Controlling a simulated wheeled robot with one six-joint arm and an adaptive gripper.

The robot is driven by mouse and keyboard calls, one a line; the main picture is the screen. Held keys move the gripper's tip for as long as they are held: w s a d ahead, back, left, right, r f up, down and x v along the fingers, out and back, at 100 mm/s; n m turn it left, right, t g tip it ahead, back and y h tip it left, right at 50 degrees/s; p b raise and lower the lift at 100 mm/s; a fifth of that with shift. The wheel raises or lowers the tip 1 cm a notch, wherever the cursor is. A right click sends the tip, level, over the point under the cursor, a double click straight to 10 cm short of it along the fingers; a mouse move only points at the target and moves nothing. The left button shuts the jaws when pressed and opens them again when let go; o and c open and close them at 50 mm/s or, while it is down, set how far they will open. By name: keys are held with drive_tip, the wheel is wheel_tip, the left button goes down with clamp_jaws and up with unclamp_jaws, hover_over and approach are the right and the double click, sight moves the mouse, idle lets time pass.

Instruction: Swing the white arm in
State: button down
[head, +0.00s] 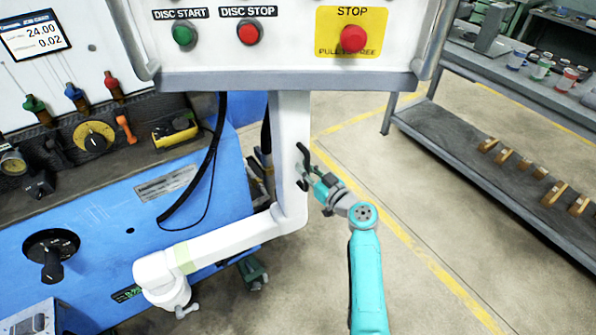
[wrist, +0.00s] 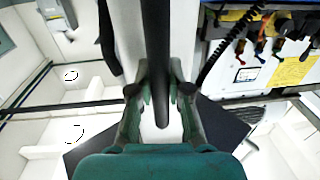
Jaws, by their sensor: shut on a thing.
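The white arm (head: 230,238) runs from a pivot low at the left to an upright white post (head: 290,130) that carries the control panel. A black handle (head: 303,152) sits on the right side of the post. My gripper (head: 312,182) is at this handle, coming from the right. In the wrist view, the black handle (wrist: 157,50) runs between the two fingers of my gripper (wrist: 160,100), and the white post shows behind it. The fingers are shut on the handle. Its lower part is partly hidden by my gripper in the head view.
The control panel (head: 280,45) has DISC START, DISC STOP and STOP buttons. The blue grinder (head: 100,225) stands at the left. A grey bench (head: 480,140) with a lower shelf stands at the right. The floor between them, with yellow lines, is clear.

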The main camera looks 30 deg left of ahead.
drive_tip(key=shift+w+r, duration=0.1)
drive_tip(key=shift+w, duration=0.05)
drive_tip(key=c, duration=1.1)
unclamp_jaws()
drive_tip(key=shift+a, duration=0.1)
drive_tip(key=shift+w, duration=0.1)
drive_tip(key=v, duration=1.2)
